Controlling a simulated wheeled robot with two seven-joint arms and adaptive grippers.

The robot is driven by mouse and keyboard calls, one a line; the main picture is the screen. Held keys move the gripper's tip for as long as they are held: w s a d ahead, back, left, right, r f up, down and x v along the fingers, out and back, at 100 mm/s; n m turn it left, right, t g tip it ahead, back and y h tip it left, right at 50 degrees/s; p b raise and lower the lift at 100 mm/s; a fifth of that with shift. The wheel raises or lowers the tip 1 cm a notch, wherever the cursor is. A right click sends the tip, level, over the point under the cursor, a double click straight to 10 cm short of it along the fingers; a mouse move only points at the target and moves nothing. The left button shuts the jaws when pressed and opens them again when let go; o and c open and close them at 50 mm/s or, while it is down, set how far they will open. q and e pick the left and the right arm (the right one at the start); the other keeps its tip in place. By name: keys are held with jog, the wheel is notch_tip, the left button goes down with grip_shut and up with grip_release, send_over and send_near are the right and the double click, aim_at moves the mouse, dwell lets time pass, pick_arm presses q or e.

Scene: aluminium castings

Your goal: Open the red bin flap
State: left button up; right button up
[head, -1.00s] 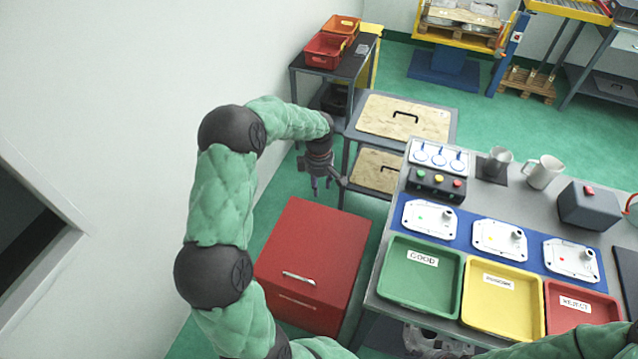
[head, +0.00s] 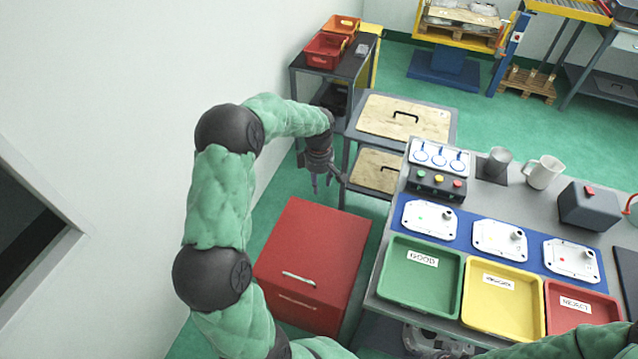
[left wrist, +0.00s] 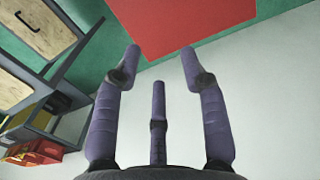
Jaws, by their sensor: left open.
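The red bin (head: 325,255) stands on the green floor left of the workbench. Its flap (head: 291,289), on the side toward me, carries a pale bar handle (head: 298,279) and looks shut. My left gripper (head: 322,188) is open and empty, pointing down above the bin's far edge, apart from it. In the left wrist view the spread fingers (left wrist: 163,75) show with nothing between them, and the red bin (left wrist: 180,22) lies beyond their tips. The flap and handle do not show there.
The workbench (head: 375,285) with green (head: 417,310), yellow and red trays stands close to the bin's right. A grey rack with wooden panels (head: 402,118) stands behind it. The white wall (head: 120,100) is on the left. Green floor shows around the bin.

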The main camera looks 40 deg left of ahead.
pick_arm(q)
notch_tip(320, 180, up, 11)
jog(key=shift+f, duration=0.15)
